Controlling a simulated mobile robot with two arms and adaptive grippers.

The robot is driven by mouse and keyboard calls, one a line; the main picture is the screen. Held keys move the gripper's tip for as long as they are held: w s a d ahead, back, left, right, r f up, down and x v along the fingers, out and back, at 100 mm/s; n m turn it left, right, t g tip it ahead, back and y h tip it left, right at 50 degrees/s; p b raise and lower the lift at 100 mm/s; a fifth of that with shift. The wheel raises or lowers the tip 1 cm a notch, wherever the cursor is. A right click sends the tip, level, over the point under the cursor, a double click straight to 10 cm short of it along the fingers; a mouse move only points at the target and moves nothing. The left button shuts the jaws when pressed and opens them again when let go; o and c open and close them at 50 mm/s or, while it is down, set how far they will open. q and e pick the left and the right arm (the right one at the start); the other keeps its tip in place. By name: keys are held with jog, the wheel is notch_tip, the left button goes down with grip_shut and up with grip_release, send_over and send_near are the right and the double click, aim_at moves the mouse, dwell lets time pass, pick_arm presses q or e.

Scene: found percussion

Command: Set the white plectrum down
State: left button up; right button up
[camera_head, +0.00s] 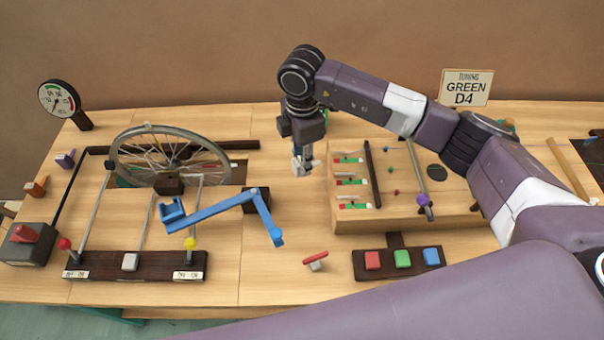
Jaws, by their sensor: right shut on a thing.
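My right gripper (302,167) hangs from the arm that reaches in from the right, with its fingers pointing down over the middle of the table. It is shut on a small whitish piece, which I take to be the white plectrum (298,168). The fingers hide part of it, and I cannot tell whether its lower end touches the wood. The gripper is right of the spoked wheel (170,158) and left of the raised wooden box (405,208). My left gripper is out of view.
A blue jointed lever (220,207) lies in front of the wheel. A red-topped piece (316,261) stands near the front. Red, green and blue buttons sit on a dark bar (433,257). A "GREEN D4" sign (466,88) stands behind. Bare wood shows between lever and box.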

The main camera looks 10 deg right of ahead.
notch_tip(320, 180, down, 7)
jog(key=shift+r+p, duration=0.15)
jog(key=shift+p, duration=0.25)
jog(key=shift+f, duration=0.35)
jog(key=shift+f, duration=0.1)
jog(key=o, duration=1.1)
